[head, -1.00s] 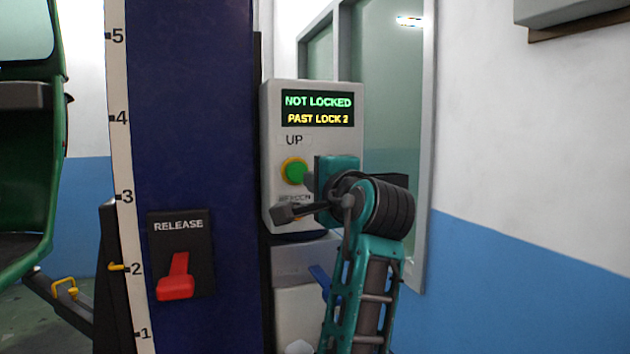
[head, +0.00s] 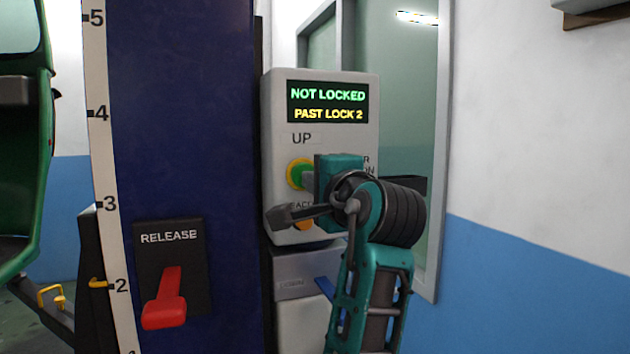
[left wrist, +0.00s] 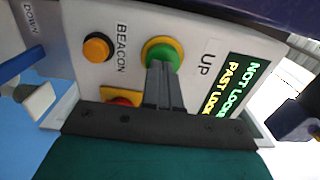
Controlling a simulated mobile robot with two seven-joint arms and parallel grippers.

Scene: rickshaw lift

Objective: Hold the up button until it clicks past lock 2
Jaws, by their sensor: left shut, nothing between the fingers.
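The grey control box (head: 275,110) has a display (head: 327,103) reading "NOT LOCKED" and "PAST LOCK 2". The green up button (head: 296,174) with its yellow ring sits below the "UP" label; it also shows in the left wrist view (left wrist: 160,53). My left gripper (head: 309,182) is shut and empty, its fingertips at the button's face and covering part of it. In the left wrist view the closed fingers (left wrist: 159,68) overlap the button's near edge. I cannot tell how far the button is pressed in. My right gripper is not in view.
An orange beacon button (left wrist: 97,48) and a red button (left wrist: 122,96) are close beside the fingers. A red release lever (head: 166,300) is on the blue column (head: 190,120). A numbered scale (head: 101,150) has a yellow pointer (head: 98,283) near 2. The green rickshaw (head: 20,170) stands left.

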